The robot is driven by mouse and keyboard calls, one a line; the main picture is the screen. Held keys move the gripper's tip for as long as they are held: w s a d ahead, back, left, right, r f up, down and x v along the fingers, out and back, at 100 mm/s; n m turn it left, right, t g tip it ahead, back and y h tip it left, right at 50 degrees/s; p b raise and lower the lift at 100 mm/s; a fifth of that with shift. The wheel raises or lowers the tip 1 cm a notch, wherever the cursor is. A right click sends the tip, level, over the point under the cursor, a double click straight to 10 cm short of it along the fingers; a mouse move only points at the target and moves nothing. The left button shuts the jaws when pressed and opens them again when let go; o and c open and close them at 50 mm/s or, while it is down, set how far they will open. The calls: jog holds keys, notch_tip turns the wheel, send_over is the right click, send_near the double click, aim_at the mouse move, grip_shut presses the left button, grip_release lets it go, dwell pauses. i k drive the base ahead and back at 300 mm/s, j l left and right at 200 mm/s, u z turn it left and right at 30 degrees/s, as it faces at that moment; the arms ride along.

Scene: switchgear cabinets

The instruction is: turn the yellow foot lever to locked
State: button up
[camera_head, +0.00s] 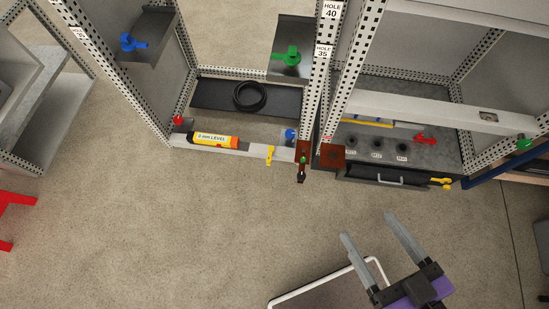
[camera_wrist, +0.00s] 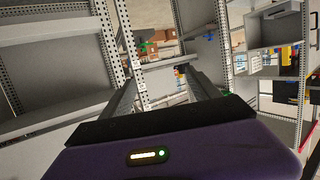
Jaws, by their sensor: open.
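In the head view, one yellow lever (camera_head: 269,154) sits on the front bottom rail of the left cabinet, its handle hanging down over the rail. Another yellow lever (camera_head: 440,182) sits at the lower right front of the right cabinet, lying roughly level. I cannot tell which is the foot lever. My gripper (camera_head: 366,225) is open and empty, over the floor in front of the right cabinet, apart from both levers. In the wrist view my gripper (camera_wrist: 162,75) points toward cabinet frames, and I make out no yellow lever between its fingers.
A black drawer (camera_head: 385,176) with a handle is under the right cabinet's panel. A white bent rail (camera_head: 320,283) stands beside my gripper. Red legs (camera_head: 12,215) stand far left. The left-centre floor is clear.

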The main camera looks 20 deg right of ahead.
aim_at(270, 149)
jog(key=i+j+u, duration=0.15)
jog(key=i+j, duration=0.6)
jog(key=i, duration=0.1)
